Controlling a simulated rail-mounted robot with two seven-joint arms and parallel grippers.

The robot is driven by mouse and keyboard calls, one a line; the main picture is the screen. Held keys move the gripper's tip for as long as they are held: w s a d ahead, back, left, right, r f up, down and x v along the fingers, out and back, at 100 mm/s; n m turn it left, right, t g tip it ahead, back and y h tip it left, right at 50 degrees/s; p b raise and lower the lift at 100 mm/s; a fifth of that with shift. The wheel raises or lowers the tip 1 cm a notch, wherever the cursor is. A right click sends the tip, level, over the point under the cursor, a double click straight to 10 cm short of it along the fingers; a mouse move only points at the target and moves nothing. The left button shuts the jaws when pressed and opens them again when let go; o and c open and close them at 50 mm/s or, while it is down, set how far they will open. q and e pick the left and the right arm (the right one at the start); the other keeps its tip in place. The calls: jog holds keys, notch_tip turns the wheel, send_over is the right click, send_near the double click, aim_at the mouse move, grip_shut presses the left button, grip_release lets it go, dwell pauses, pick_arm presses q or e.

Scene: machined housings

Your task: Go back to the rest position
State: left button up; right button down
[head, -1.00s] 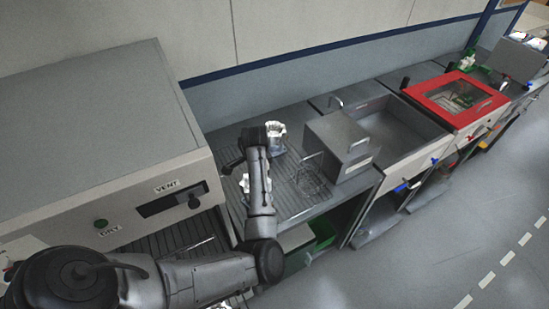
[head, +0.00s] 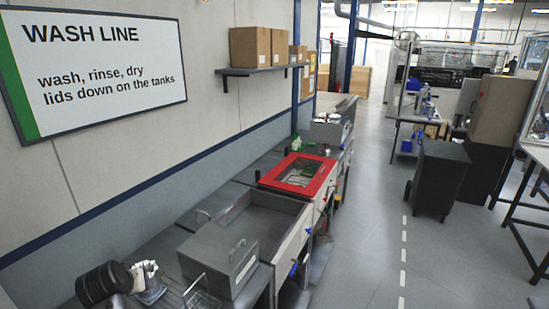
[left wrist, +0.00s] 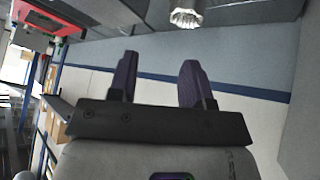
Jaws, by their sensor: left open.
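My left gripper (left wrist: 160,80) shows in the left wrist view with its two dark fingers apart and nothing between them. Behind the fingers are the wall and its blue stripe. A silvery machined housing (left wrist: 186,18) is at the top of that view, apart from the fingers. In the head view a light metal housing (head: 148,280) sits at the lower left, beside a dark rounded part of my arm. The left fingers cannot be made out in the head view. My right gripper is in neither view.
The wash line runs along the wall: a grey lidded box (head: 217,262), an open tank (head: 262,222) and a red-framed lid (head: 298,174). A shelf (head: 262,70) holds cardboard boxes.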

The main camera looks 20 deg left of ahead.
pick_arm(q)
jog(key=d+r+m+t+y+p, duration=0.15)
jog(key=d+r+t, duration=0.25)
jog(key=d+r, duration=0.45)
jog(key=s+d+f+m+h+p, duration=0.3)
jog(key=s+d+m, duration=0.25)
jog(key=d, duration=0.55)
jog(key=s+d+f+m+g+h+p, duration=0.1)
jog(key=s+d+f+g+p, duration=0.1)
jog(key=s+f, duration=0.5)
jog(key=s+d+f+m+g+h+p, duration=0.1)
jog(key=s+d+f+g, duration=0.3)
jog(key=s, duration=1.1)
notch_tip(320, 180, down, 4)
jog(key=shift+s+d+r+m+g+p, duration=0.2)
jog(key=shift+s+d+m+g+p, duration=0.15)
jog(key=shift+d+p, duration=0.65)
jog(key=shift+d, duration=0.25)
